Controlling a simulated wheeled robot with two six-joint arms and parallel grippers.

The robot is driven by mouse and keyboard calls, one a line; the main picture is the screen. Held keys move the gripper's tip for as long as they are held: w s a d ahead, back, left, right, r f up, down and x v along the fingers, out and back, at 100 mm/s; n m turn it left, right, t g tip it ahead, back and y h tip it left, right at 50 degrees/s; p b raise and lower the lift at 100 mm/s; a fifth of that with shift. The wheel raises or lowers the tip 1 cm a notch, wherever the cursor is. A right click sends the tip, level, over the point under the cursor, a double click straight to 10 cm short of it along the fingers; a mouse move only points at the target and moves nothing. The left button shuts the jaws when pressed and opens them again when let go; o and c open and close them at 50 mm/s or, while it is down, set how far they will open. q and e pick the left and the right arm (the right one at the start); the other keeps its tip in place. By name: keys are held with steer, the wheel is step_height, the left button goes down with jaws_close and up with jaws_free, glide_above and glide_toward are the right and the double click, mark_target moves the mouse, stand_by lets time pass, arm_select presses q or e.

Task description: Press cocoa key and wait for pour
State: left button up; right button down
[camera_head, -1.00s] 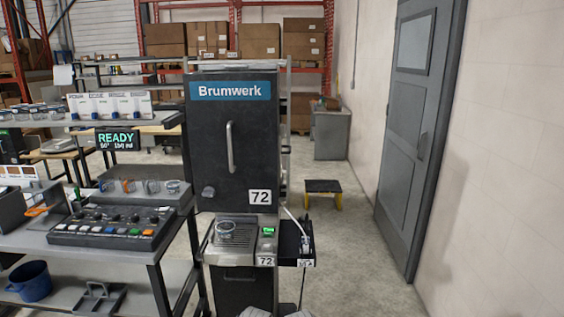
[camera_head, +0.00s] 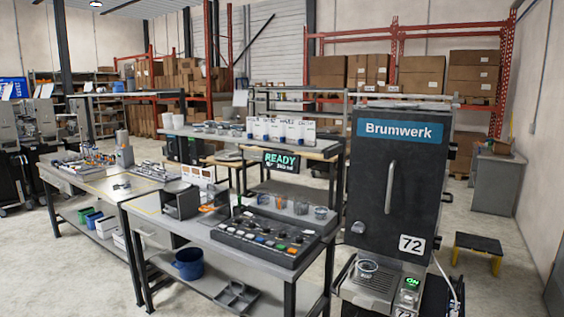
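A dark key console (camera_head: 262,238) with black knobs and a row of coloured keys lies on the grey bench, left of the Brumwerk machine. The key labels are too small to read, so I cannot tell which one is cocoa. A display (camera_head: 282,161) above the console shows "READY" in green, with a smaller line that is hard to read. Several small cups (camera_head: 300,208) stand behind the console. Neither of my grippers is in view.
The black Brumwerk machine (camera_head: 395,180), number 72, stands right of the bench with a clear cup (camera_head: 367,266) on its tray. A blue pot (camera_head: 188,264) sits on the lower shelf. A step stool (camera_head: 478,250) stands at right. Floor is free at front left.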

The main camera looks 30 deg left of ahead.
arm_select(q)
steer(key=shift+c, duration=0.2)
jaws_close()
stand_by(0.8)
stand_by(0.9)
